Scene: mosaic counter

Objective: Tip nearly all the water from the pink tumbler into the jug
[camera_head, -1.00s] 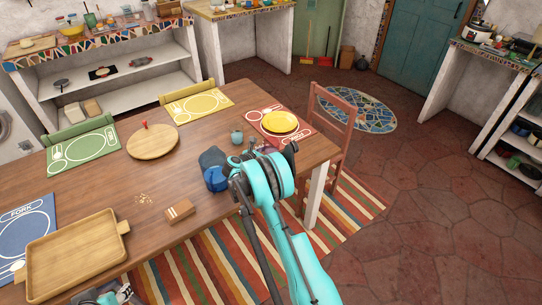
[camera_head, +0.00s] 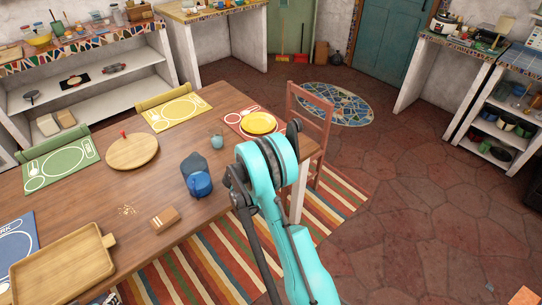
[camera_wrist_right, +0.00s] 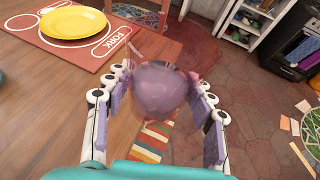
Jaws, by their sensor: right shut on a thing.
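The pink tumbler (camera_wrist_right: 160,90) is see-through and shows between the fingers of my right gripper (camera_wrist_right: 159,75) in the right wrist view. My right gripper is shut on it. A rounded purple patch shows inside the tumbler; I cannot tell the water level. In the head view my own right arm hides the gripper and the tumbler. A blue vessel (camera_head: 200,184), which looks like the jug, stands on the wooden table to the left of my right arm. A darker grey-blue shape shows just behind it. My left gripper is out of view.
On the table (camera_head: 150,185) are a small teal pot (camera_head: 217,142), a yellow plate (camera_head: 259,123) on a red mat, a round board (camera_head: 132,151), a wooden block (camera_head: 164,219) and a tray (camera_head: 62,265). A chair (camera_head: 310,120) stands at the right end. Bare tabletop lies around the blue vessel.

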